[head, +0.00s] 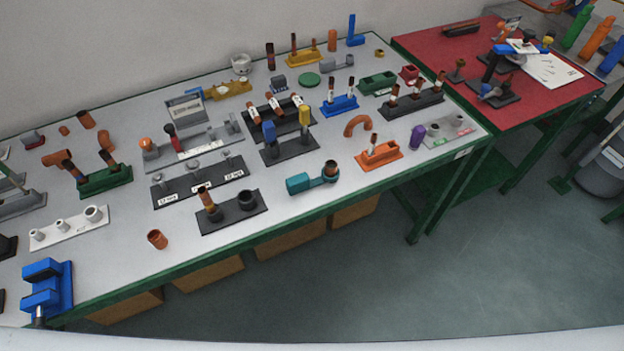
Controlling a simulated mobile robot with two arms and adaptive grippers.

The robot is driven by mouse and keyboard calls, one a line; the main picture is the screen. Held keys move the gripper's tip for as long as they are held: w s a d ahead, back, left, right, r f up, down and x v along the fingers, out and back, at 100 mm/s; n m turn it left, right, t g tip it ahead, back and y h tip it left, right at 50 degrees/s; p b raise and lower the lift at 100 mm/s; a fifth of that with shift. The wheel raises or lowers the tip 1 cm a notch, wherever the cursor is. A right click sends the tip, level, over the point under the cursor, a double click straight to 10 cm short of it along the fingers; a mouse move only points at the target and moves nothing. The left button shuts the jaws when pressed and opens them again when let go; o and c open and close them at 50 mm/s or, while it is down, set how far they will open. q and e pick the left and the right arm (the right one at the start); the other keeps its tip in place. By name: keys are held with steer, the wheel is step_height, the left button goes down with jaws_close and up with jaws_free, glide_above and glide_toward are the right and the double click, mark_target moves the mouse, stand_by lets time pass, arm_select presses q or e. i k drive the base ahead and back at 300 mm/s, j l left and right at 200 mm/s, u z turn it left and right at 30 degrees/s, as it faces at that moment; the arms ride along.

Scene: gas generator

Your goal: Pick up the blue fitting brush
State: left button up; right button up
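The lower ends of both are too small to make out. Neither of my grippers is in the head view.
The grey table (350,215) carries many fittings. Behind the stand is a black rack (274,111) with copper tubes; a blue holder (340,105) stands to its right. A teal tool (312,180) lies in front. A blue vise (47,288) sits at the front left.

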mark_target(269, 131)
steer(key=i+l+u, duration=0.1)
steer(key=l+u, duration=0.35)
steer(key=l, duration=0.2)
steer(key=l+u, duration=0.4)
steer(key=l, duration=0.25)
